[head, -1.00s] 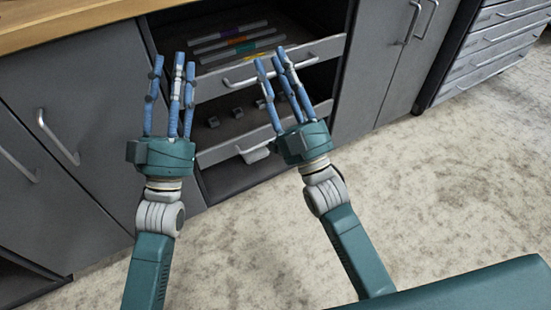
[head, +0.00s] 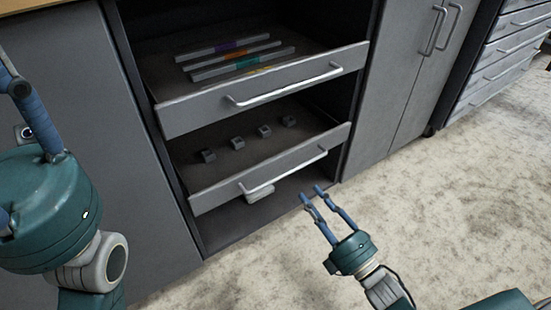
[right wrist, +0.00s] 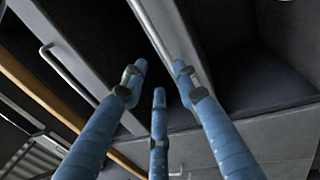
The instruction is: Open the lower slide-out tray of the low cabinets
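The lower slide-out tray (head: 215,191) is in the open cabinet bay in the head view. It has a grey front with a silver bar handle (head: 283,172), and its interior with several small dark blocks shows above the front. My right gripper (head: 312,193) is just right of and below the handle's right end, with its fingers spread and empty. In the right wrist view, its three fingers (right wrist: 160,80) point toward a silver bar (right wrist: 150,25) and are apart. My left gripper (head: 10,90) is at the left edge, away from the tray; its fingertips are partly cut off.
The upper tray (head: 190,115) with its handle and coloured bars is directly above. Closed cabinet doors (head: 400,80) flank the bay. The floor (head: 450,190) in front is clear.

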